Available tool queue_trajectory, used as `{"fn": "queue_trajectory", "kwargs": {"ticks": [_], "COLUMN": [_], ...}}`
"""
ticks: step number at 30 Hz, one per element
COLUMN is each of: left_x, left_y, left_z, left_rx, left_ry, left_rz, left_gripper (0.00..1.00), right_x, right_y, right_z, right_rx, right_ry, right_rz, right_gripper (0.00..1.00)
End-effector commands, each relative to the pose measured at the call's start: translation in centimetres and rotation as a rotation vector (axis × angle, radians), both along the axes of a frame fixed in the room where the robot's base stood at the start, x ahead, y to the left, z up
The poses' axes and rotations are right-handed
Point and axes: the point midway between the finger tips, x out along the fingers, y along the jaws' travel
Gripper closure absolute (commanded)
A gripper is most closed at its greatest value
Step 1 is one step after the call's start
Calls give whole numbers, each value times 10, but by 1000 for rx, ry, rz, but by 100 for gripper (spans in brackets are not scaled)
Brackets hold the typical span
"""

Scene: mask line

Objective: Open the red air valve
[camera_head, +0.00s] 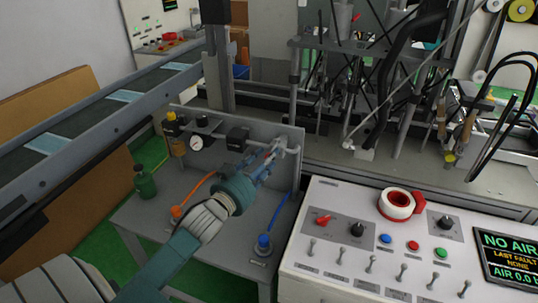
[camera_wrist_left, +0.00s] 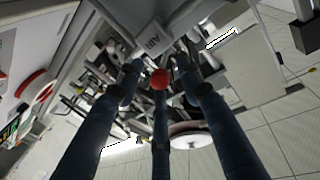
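The red air valve shows as a small red handle (camera_head: 268,154) on the pipework at the right of the grey air panel. In the left wrist view its round red end (camera_wrist_left: 160,79) sits between my fingertips, below a plate marked AIR (camera_wrist_left: 152,42). My left gripper (camera_head: 262,168) reaches up to the valve from the front left. In the left wrist view its three dark blue fingers (camera_wrist_left: 159,82) are spread around the red end, with gaps at the sides. I cannot tell whether any finger touches it. The fingers partly hide the valve in the head view. My right gripper is not in view.
A control console (camera_head: 330,272) with a tape roll (camera_head: 397,204) stands at the right. Its screen (camera_head: 507,258) reads NO AIR. A green bottle (camera_head: 144,182), an orange hose (camera_head: 195,192) and a blue-capped fitting (camera_head: 263,245) are near my arm. A conveyor (camera_head: 85,128) runs at the left.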

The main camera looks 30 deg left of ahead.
Motion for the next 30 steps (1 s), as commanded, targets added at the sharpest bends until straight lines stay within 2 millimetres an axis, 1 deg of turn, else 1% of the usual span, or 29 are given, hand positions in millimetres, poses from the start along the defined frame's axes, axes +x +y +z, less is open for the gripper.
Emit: {"fn": "queue_trajectory", "kwargs": {"ticks": [1, 5, 14, 15, 17, 18, 19, 20, 26, 30], "left_x": [6, 14, 16, 16, 16, 16, 16, 16, 16, 21], "left_y": [1, 1, 1, 1, 0, 1, 1, 1, 0, -7], "left_z": [1, 0, 0, 0, 0, 0, 0, 0, 0, 0], "left_rx": [0, 1, 1, 1, 1, 1, 1, 0, 0, -3], "left_ry": [-1, 0, 1, 1, 1, 1, 1, 1, 1, -1], "left_rz": [1, 0, 0, 0, 0, 0, 0, 0, 0, 2], "left_gripper": [63, 63, 63, 71, 83, 91, 97, 100, 100, 100], "right_x": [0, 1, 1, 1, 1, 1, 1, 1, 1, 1], "right_y": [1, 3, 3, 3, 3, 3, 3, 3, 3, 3], "right_z": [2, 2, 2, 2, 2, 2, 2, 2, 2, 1], "right_rx": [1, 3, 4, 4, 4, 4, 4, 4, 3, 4], "right_ry": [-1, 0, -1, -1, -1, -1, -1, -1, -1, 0], "right_rz": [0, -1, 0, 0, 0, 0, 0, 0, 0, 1], "right_gripper": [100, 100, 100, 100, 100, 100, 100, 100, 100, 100]}}
